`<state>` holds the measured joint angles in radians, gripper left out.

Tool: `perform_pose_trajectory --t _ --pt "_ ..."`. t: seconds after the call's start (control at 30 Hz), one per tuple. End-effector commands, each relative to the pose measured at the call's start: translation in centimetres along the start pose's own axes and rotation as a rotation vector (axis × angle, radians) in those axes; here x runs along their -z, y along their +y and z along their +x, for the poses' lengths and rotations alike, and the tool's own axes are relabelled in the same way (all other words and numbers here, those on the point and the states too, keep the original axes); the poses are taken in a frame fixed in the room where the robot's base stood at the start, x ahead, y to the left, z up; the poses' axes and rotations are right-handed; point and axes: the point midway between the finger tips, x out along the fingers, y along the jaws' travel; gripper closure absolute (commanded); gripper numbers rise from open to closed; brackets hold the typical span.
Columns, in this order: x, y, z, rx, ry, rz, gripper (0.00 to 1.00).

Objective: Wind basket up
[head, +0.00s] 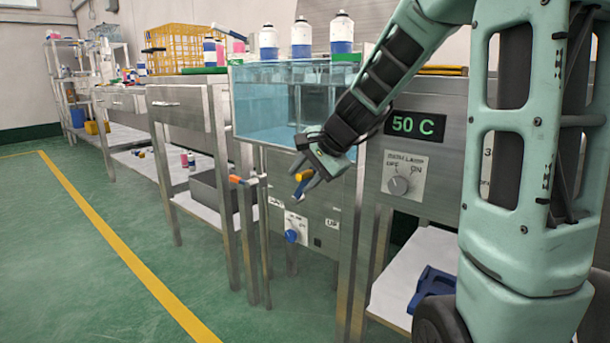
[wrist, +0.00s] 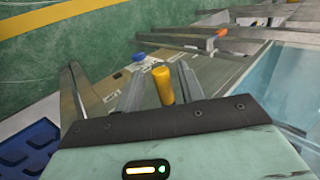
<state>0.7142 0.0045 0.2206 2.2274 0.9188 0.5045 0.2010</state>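A yellow cylindrical handle (head: 302,177) is in front of the steel cabinet below the water bath (head: 265,105). My gripper (head: 311,181) is at this handle. In the wrist view the yellow handle (wrist: 162,85) stands between my two spread fingers (wrist: 160,88), closer to the right one; I see a gap on its left. Whether a finger touches it is unclear. The cabinet front has an "UP" label (head: 333,224) and a blue knob (head: 291,236), also in the wrist view (wrist: 138,57). I cannot clearly make out a basket in the bath.
An orange-tipped bar (head: 235,179) sticks out left of my gripper. A yellow wire basket (head: 180,48) stands on the left table. Several white-and-blue bottles (head: 301,38) stand behind the bath. A "50 C" display (head: 413,124) is on the right. The green floor (head: 75,265) is clear.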

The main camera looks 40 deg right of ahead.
Motion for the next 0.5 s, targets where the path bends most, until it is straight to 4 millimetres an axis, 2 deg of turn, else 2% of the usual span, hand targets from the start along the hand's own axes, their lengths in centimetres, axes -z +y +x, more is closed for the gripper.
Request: perform_pose_trajectory --t 0.17,0.27,0.5 --pt "0.2 -0.1 -0.3 0.003 0.005 0.0 0.62" --pt "0.2 -0.3 -1.2 0.004 0.006 0.0 0.62" --pt "0.1 -0.6 -6.0 0.005 0.007 0.0 0.62"
